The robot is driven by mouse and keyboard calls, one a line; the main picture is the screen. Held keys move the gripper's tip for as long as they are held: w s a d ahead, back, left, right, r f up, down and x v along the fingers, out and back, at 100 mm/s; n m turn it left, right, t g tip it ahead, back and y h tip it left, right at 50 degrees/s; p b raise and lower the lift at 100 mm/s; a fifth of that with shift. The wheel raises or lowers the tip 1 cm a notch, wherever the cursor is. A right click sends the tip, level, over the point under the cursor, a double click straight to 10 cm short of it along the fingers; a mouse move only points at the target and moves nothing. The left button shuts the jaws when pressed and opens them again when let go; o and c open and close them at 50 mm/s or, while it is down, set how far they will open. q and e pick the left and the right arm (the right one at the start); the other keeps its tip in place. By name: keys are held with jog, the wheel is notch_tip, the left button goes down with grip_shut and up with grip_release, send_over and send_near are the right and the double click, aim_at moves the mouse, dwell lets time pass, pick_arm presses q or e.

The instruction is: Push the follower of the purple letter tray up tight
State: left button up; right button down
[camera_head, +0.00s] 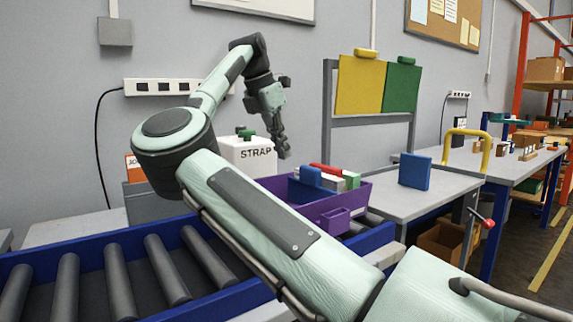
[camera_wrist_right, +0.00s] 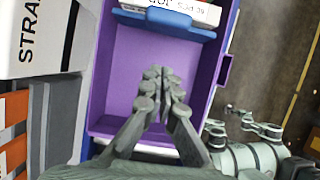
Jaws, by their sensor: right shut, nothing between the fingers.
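The purple letter tray (camera_head: 364,196) stands on the roller conveyor in the head view, partly hidden by my right arm. In the wrist view its bare purple floor (camera_wrist_right: 118,75) fills the middle. The blue follower (camera_head: 308,176) stands across the tray, with red, white and green items (camera_head: 351,179) beyond it. In the wrist view the follower (camera_wrist_right: 163,25) crosses the top, close to a white printed item (camera_wrist_right: 185,10); I cannot tell whether they touch. My right gripper (camera_head: 284,152) is shut and empty, pointing down over the empty part of the tray, apart from the follower.
A white box marked STRAP (camera_head: 247,157) stands beside the tray. Blue-framed rollers (camera_head: 120,285) run at the lower left. A grey table (camera_head: 428,190) with a blue upright block (camera_head: 415,171) is to the right. Yellow and green panels (camera_head: 361,86) hang behind it.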

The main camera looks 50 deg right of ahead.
jog(key=v, duration=0.4)
notch_tip(320, 180, down, 5)
jog(key=a+g+h+b, duration=0.1)
jog(key=g+h+b, duration=0.1)
jog(key=h, duration=0.8)
send_near(307, 172)
jog(key=f, duration=0.1)
jog(key=x, duration=0.5)
jog(key=shift+w+d+r, duration=0.1)
jog(key=shift+d+r, duration=0.1)
jog(key=shift+r, duration=0.1)
pick_arm(q)
jog(key=shift+v, duration=1.8)
pick_arm(e)
jog(key=shift+d, duration=0.5)
pick_arm(q)
jog(key=shift+a, duration=0.2)
